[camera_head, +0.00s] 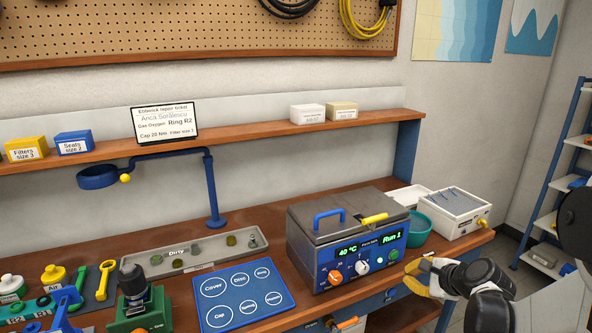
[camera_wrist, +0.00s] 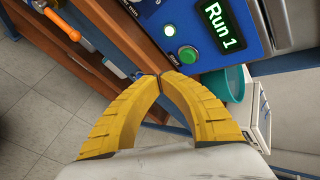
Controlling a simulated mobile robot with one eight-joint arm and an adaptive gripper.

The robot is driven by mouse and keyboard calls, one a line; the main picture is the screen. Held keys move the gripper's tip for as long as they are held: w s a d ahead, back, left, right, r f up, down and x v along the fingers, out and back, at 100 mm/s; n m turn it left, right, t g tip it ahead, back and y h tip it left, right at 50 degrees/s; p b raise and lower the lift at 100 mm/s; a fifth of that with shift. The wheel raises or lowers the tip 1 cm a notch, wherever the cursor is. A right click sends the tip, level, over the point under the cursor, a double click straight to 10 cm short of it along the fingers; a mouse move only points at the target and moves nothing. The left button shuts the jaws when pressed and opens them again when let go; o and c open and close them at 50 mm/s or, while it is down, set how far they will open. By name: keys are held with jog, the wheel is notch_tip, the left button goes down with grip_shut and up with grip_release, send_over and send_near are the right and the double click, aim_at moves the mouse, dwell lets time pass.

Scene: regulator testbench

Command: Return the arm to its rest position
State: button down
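My gripper (camera_head: 414,268) is at the right of the bench, just off the front right corner of the blue-and-grey bath unit (camera_head: 318,238). In the wrist view its two yellow fingers (camera_wrist: 160,77) meet at the tips with nothing between them. The fingertips point at the bench's front edge, a little below the unit's green button (camera_wrist: 188,55). The unit's lid is shut and its display (camera_head: 369,246) reads 40 °C and Run 1. My dark arm links come in from the right edge of the head view.
A teal bowl (camera_head: 418,229) and a white tray box (camera_head: 455,211) stand right of the unit. A blue mat (camera_head: 242,295) with marked circles and a long parts tray (camera_head: 205,252) lie left of it. Shelves (camera_head: 546,220) stand at far right. Tiled floor (camera_wrist: 40,110) shows below the bench.

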jog(key=s+a+r+n+g+h, duration=0.1)
jog(key=s+a+r+n, duration=0.4)
jog(key=s+a+n, duration=0.25)
jog(key=s+a+r+n+g, duration=0.1)
jog(key=s+a+r+n, duration=0.45)
jog(key=s+a, duration=0.2)
jog(key=s+a+n+h, duration=0.1)
jog(key=s+n, duration=0.6)
jog(key=s, duration=0.2)
jog(key=shift+s+a+f+g, duration=0.3)
jog(key=shift+a+f+g, duration=0.05)
jog(key=shift+a+g, duration=0.05)
dwell(2.2)
